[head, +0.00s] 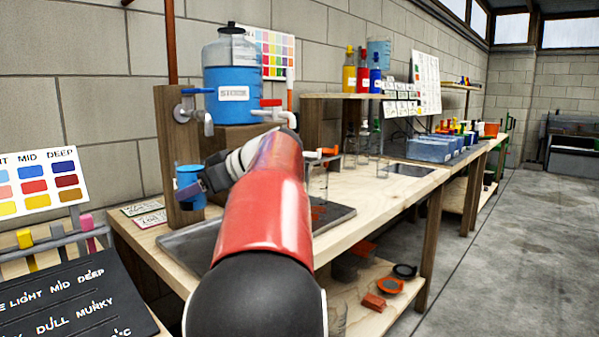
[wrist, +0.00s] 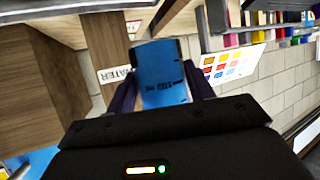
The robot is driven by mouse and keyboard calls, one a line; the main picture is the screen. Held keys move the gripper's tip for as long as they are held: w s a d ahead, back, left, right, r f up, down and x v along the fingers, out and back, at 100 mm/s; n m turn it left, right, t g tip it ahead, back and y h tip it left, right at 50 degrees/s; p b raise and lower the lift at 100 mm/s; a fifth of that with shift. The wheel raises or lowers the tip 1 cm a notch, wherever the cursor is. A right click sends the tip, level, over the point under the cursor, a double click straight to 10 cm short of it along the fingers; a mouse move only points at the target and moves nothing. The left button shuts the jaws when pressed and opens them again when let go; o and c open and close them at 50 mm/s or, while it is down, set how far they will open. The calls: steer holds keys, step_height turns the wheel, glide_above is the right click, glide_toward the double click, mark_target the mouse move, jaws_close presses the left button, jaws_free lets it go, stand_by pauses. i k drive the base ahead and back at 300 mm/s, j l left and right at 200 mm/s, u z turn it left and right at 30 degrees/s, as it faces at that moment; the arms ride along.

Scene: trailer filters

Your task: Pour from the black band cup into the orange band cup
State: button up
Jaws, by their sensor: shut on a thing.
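My gripper (wrist: 162,90) is shut on a clear cup (wrist: 160,66) filled with blue, with dark print on its side. In the head view the cup (head: 187,176) is at the left, looking roughly upright, in front of a wooden post. My gripper (head: 198,187) grips it from the right.
A jug of blue liquid (head: 231,82) with a red-handled tap (head: 271,103) stands above the bench. A dark tray (head: 190,246) lies below my arm. Tall clear vessels (head: 363,140) stand farther back.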

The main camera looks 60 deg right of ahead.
mark_target(317, 178)
steer(key=k+l+u, duration=0.1)
steer(key=l+u, duration=0.15)
steer(key=u, duration=0.2)
steer(key=k+l+u, duration=0.15)
steer(key=u, duration=0.25)
steer(key=k+l+u, duration=0.15)
steer(key=u, duration=0.3)
steer(key=k+l+u, duration=0.1)
steer(key=u, duration=0.35)
steer(key=k+u, duration=0.25)
steer(key=u, duration=0.15)
steer(key=k+u, duration=0.15)
steer(key=k, duration=0.4)
steer(key=k+z, duration=0.6)
steer(key=z, duration=0.2)
steer(key=k+l+z, duration=0.2)
steer(key=z, duration=0.2)
steer(key=k+l+z, duration=0.5)
steer(key=z, duration=0.3)
steer(key=i+j, duration=0.35)
